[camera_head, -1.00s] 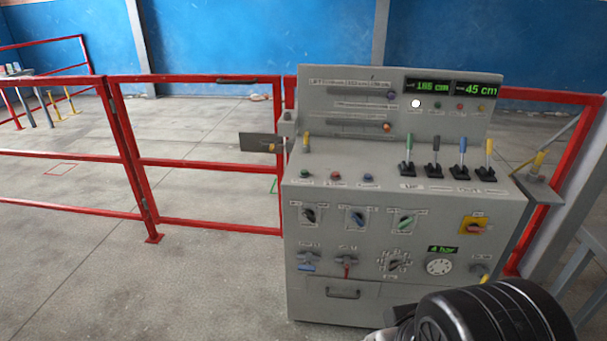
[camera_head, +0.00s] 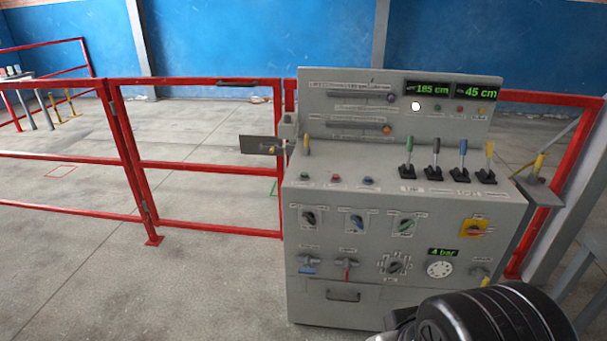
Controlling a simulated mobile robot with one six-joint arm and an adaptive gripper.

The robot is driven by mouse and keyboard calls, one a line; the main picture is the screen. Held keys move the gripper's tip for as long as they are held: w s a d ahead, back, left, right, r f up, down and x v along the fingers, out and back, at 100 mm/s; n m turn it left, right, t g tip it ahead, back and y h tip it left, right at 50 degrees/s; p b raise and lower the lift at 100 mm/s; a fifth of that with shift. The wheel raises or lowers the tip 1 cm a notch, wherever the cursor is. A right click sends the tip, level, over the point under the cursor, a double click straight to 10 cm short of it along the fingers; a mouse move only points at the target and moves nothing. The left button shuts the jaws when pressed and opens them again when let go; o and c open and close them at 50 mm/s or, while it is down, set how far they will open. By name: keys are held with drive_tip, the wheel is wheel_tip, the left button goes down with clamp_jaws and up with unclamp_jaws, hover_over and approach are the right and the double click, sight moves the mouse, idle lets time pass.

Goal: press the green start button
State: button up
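The green button (camera_head: 304,177) is the leftmost of three buttons on the sloping top of the grey control console (camera_head: 330,245). A red button (camera_head: 335,179) and a blue button (camera_head: 368,181) sit to its right. The label below the green button is too small to read. A black, ribbed part of my own arm shows at the bottom right, in front of the console's lower corner. My gripper is not in view. Nothing covers the green button.
Several levers (camera_head: 436,160) stand to the right of the buttons. The upper panel has displays (camera_head: 427,90) reading 185 cm and 45 cm. A red railing (camera_head: 205,163) with a gate runs left of the console. The floor in front is clear.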

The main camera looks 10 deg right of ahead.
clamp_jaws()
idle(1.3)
